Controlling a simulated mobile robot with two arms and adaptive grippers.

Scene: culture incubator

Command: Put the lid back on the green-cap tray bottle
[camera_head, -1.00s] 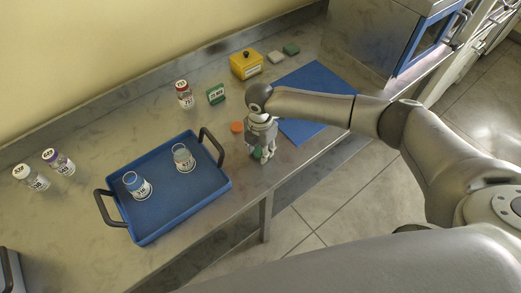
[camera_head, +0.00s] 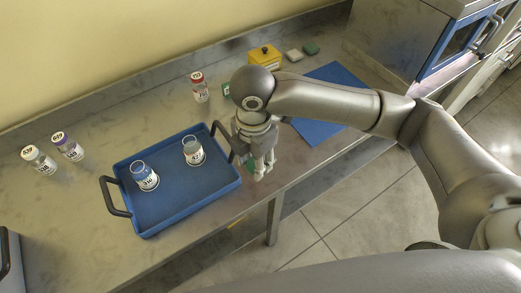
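The blue tray (camera_head: 157,229) stands on the steel bench with two uncapped bottles in it. The left tray bottle (camera_head: 144,176) stands upright, and the right tray bottle (camera_head: 193,151) stands upright behind it. A small green lid (camera_head: 250,163) shows beside the fingers of my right gripper (camera_head: 263,174). The gripper points down just right of the tray, near its right handle. Its fingers partly hide the lid, and I cannot tell whether they are shut on it. My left gripper is out of view.
A red-capped bottle (camera_head: 200,87), yellow box (camera_head: 264,57) and blue mat (camera_head: 345,82) are behind. A white-capped bottle (camera_head: 39,160) and purple-capped bottle (camera_head: 68,147) stand left. The bench's front edge is close to the gripper.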

